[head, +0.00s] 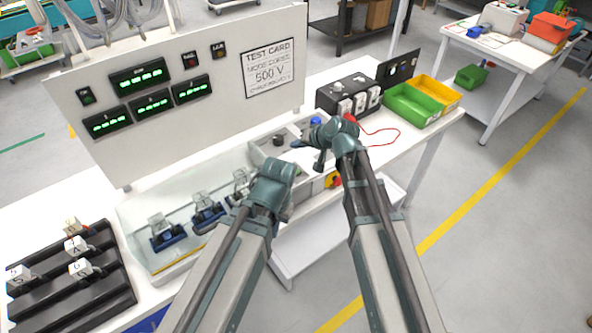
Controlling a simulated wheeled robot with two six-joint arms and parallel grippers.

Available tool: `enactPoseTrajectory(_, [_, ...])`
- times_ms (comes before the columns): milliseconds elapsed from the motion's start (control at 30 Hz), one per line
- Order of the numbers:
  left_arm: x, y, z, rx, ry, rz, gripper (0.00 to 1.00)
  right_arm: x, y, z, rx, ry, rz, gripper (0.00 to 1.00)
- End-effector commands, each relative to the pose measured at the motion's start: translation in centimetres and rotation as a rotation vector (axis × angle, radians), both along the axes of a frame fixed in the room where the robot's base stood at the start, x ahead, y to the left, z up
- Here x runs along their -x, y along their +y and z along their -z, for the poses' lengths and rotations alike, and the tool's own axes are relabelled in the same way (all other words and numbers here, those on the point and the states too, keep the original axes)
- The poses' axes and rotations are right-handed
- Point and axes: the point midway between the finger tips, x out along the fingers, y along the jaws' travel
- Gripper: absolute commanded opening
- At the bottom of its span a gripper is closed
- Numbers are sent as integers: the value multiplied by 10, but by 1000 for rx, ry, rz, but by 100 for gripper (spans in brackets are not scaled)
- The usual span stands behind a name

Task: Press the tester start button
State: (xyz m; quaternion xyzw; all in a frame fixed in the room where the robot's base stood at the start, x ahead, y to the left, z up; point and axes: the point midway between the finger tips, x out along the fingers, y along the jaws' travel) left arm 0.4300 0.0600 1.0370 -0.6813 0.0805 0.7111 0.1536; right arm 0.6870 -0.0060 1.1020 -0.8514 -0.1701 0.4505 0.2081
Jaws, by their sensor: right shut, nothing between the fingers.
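The tester bench has an upright white panel (215,100) with green displays and a test card reading 500 V. Below it is a light grey console (262,146) with a dark round knob (278,139) and a blue button-like part (315,121). A red and yellow round control (333,181) is on its front. I cannot tell which control is the start button. My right gripper (306,151) is shut and empty, over the console's right part, partly covering it. My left gripper (284,206) is at the bench front; its fingers are mostly hidden behind its wrist.
A clear-walled bay (130,222) holds several blue clamps. A black rack (70,290) with numbered white blocks is at lower left. A black box (345,92) with a red lead, and green (412,106) and yellow (440,92) bins, stand right of the console.

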Motion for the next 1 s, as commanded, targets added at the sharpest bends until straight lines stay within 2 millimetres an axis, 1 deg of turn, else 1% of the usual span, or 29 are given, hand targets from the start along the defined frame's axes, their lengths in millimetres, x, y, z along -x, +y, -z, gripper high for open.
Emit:
enactPoseTrajectory(167, [0, 0, 8, 0, 0, 0, 0, 0, 0, 8, 0, 1, -1, 0])
enactPoseTrajectory(267, [0, 0, 17, 0, 0, -1, 0, 0, 0, 17, 0, 1, -1, 0])
enactPoseTrajectory(367, [0, 0, 28, 0, 0, -1, 0, 0, 0, 28, 0, 1, -1, 0])
enactPoseTrajectory(700, [0, 0, 74, 0, 0, -2, 0, 0, 0, 75, 0, 1, -1, 0])
enactPoseTrajectory(800, [0, 0, 84, 0, 0, -3, 0, 0, 0, 84, 0, 1, -1, 0])
enactPoseTrajectory(1000, [0, 0, 89, 0, 0, -3, 0, 0, 0, 89, 0, 1, -1, 0])
